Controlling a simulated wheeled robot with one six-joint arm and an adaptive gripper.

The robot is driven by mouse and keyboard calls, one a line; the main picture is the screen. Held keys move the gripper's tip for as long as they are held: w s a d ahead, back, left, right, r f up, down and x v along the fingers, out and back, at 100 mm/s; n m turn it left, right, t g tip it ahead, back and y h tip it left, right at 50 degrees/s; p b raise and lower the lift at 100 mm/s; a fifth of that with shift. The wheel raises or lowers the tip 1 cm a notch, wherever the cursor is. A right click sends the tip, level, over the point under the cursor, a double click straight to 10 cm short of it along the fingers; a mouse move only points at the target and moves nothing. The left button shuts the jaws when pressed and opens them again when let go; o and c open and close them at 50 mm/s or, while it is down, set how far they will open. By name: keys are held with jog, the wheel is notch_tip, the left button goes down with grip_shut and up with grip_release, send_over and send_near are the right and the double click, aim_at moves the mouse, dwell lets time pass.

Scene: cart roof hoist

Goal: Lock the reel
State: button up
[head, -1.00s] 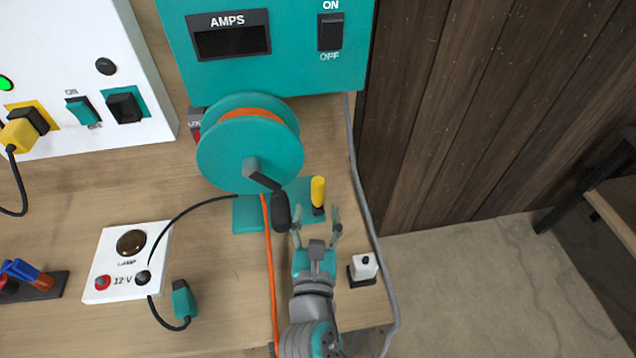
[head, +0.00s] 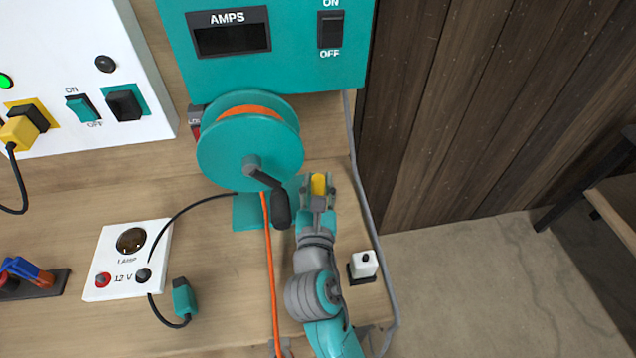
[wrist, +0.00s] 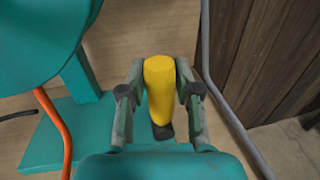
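The teal reel (head: 240,150) with orange cord stands at the back of the bench, its black-handled crank (head: 270,185) pointing down to the right. A yellow lever handle (head: 318,184) stands right of the reel on a teal base (head: 247,212). My gripper (head: 318,188) is around the yellow handle. In the wrist view, the handle (wrist: 160,90) stands upright between my two fingers (wrist: 160,100). The fingers are spread on either side of it and look close to it; a slim gap shows on the left, and contact on the right is unclear. The handle's dark foot shows below.
The crank grip hangs just left of my gripper. An orange cord (head: 270,270) runs down the bench from the reel. A grey cable (head: 362,200) runs along the right edge, near a small white block (head: 363,265). A teal AMPS box (head: 270,50) stands behind.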

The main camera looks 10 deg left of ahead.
grip_shut()
jog(key=shift+w+d+f+m+g, duration=0.2)
jog(key=shift+d+m, duration=0.4)
jog(key=shift+m, duration=0.3)
jog(key=shift+w+d+f+m+g, duration=0.15)
jog(key=shift+d+m, duration=0.45)
jog(key=shift+m, duration=0.3)
jog(key=shift+w+d+f+m+g, duration=0.1)
jog(key=shift+w+d+m+g, duration=0.1)
jog(key=shift+d+m, duration=0.55)
jog(key=shift+a, duration=0.1)
jog(key=shift+m, duration=0.25)
jog(key=o, duration=0.7)
grip_release()
jog(key=shift+o, duration=0.2)
